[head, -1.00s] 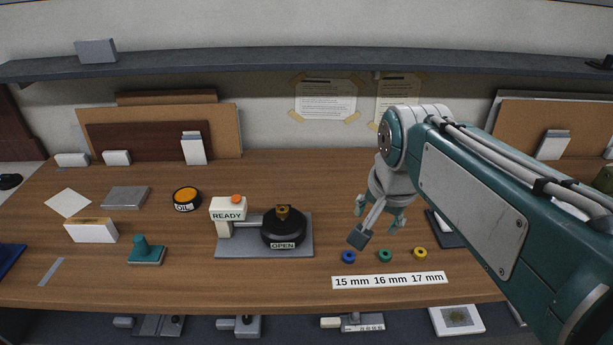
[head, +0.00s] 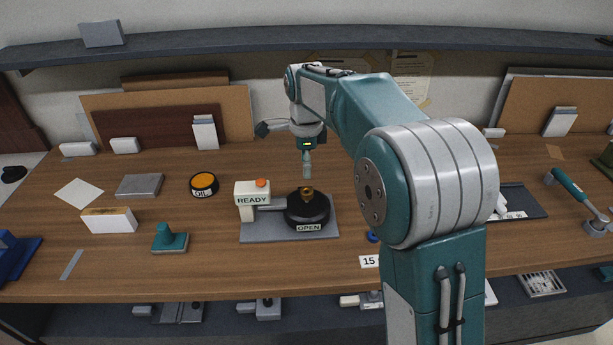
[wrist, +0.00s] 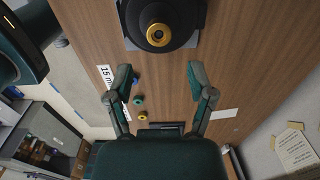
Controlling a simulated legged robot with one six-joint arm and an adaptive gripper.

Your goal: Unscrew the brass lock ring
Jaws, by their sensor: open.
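The brass lock ring (head: 306,190) sits on top of a round black fixture (head: 308,210) labelled OPEN, on a grey base plate (head: 275,232). In the wrist view the brass ring (wrist: 158,35) shows from above with a dark centre. My gripper (head: 307,172) hangs pointing down, above and close to the ring in the head view. In the wrist view my gripper (wrist: 158,78) has its two fingers spread wide with nothing between them, and the ring lies beyond the fingertips. The gripper is apart from the ring.
A READY box (head: 252,197) with an orange button stands left of the fixture. Small coloured rings, including a green one (wrist: 138,99), lie by a size label (head: 369,261), partly hidden by my arm.

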